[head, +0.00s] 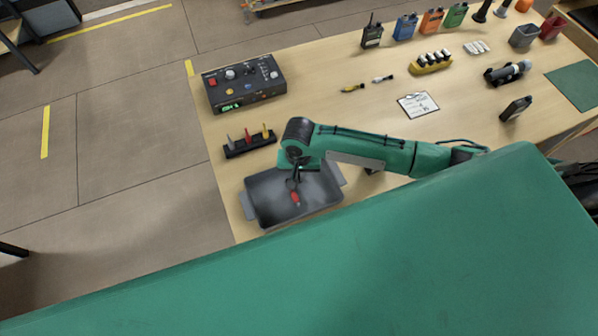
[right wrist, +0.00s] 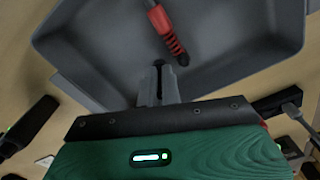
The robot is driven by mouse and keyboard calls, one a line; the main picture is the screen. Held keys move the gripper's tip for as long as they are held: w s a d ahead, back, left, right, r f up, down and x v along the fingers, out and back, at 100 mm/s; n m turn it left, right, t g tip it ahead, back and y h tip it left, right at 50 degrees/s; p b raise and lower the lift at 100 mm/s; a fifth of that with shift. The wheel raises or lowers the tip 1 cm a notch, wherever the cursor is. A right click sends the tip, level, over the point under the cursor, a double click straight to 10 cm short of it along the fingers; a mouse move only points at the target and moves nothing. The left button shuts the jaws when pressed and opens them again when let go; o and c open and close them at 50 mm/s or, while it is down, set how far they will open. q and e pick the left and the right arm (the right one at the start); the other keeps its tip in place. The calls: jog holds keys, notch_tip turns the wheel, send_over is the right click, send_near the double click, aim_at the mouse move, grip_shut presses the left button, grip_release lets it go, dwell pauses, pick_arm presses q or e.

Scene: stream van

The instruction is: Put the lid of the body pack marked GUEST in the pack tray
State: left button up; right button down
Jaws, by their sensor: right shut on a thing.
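My right gripper (head: 295,178) comes down over the grey pack tray (head: 257,216) at the near left corner of the table. In the right wrist view its fingers (right wrist: 158,76) are close together on a thin dark thing that I cannot make out clearly; it may be the lid. The tray (right wrist: 90,64) also shows there, beyond the fingertips. A dark pack-like thing (head: 516,107) stands at the right of the table. Another dark thing (head: 372,170) is mostly hidden behind my right arm. I cannot read a GUEST mark. My left gripper is out of view.
A red-handled tool (head: 295,197) shows inside the tray. A black rack (head: 250,148) of small tools and a control box (head: 244,88) stand behind it. A clipboard (head: 418,104) lies mid-table. Several coloured packs, including a blue one (head: 405,27), line the back.

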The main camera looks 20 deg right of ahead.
jog(key=c, duration=1.6)
grip_release()
jog(key=shift+f, duration=0.1)
notch_tip(320, 180, up, 12)
jog(key=b, duration=0.2)
